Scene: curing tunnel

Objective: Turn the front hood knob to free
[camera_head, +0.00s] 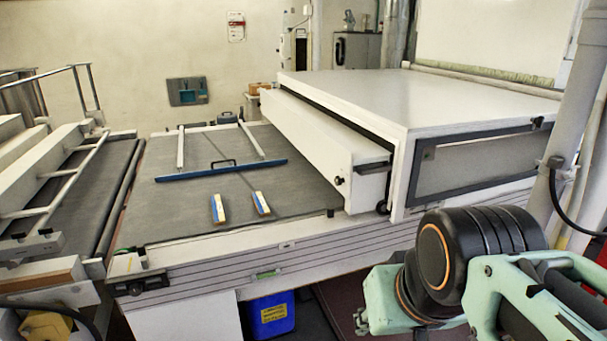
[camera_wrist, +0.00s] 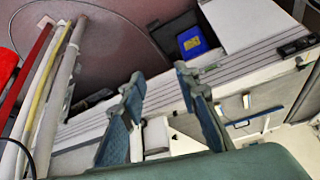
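The white hood (camera_head: 365,90) stands over the right part of the dark belt table. A small round black knob (camera_head: 339,181) sits on the near end of its inner white box. A black round part (camera_head: 382,207) is low at the hood's front corner, and a small dark fitting (camera_head: 537,122) is at the frame's upper right; I cannot tell which is the front hood knob. My gripper (camera_wrist: 158,75) is open and empty in the wrist view, its fingers apart. No knob shows clearly between them. In the head view my arm is at the lower right, in front of the hood.
A grey post (camera_head: 567,140) with a cable stands at the right, close to my arm. A blue bar (camera_head: 222,171) and two small blocks (camera_head: 217,208) lie on the belt (camera_head: 170,218). A blue bin (camera_head: 270,315) is under the table.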

